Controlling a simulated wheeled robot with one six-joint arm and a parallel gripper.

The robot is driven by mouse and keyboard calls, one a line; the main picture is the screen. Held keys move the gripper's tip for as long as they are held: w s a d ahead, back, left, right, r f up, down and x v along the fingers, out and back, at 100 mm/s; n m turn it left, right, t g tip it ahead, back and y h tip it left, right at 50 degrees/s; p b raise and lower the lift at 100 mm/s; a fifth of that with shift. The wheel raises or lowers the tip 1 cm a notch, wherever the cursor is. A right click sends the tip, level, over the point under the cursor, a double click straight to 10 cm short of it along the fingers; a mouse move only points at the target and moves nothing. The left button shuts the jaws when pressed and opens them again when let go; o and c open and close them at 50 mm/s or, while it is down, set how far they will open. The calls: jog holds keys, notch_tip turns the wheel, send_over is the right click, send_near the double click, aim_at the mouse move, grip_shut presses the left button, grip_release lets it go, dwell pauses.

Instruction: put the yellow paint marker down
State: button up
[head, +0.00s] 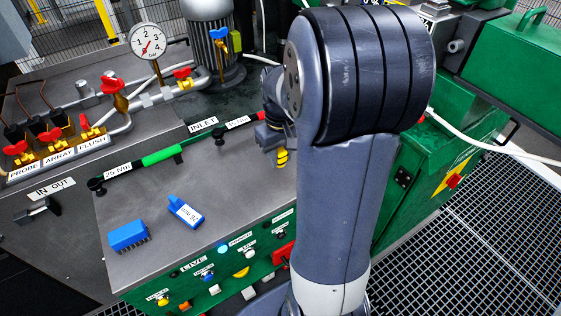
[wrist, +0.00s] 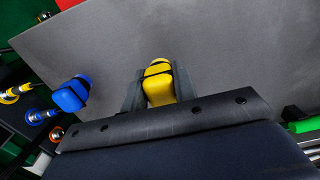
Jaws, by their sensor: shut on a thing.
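The yellow paint marker (wrist: 159,84) is between the fingers of my gripper (wrist: 155,88) in the wrist view, with a dark band near its top end. My gripper is shut on it. In the head view, part of the yellow marker (head: 282,157) shows under my gripper (head: 273,138), over the right part of the grey bench top (head: 190,245). My arm hides some of the gripper and the area behind it. I cannot tell whether the marker touches the bench top.
A blue tag-like block (head: 185,211) and a blue brush (head: 128,236) lie on the bench top. A green-handled torque wrench (head: 162,155) lies along its back edge. Valves and a gauge (head: 147,40) stand behind. The middle of the bench top is clear.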

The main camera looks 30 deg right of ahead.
aim_at(281, 149)
jog(key=shift+f, duration=1.25)
jog(key=o, duration=0.9)
notch_tip(281, 149, up, 12)
jog(key=shift+r+p, duration=0.1)
jog(key=shift+p, duration=0.7)
notch_tip(281, 149, down, 12)
jog(key=shift+r+b, duration=0.1)
jog(key=shift+b, duration=0.85)
jog(key=shift+r+p, duration=0.3)
jog(key=shift+r, duration=1.4)
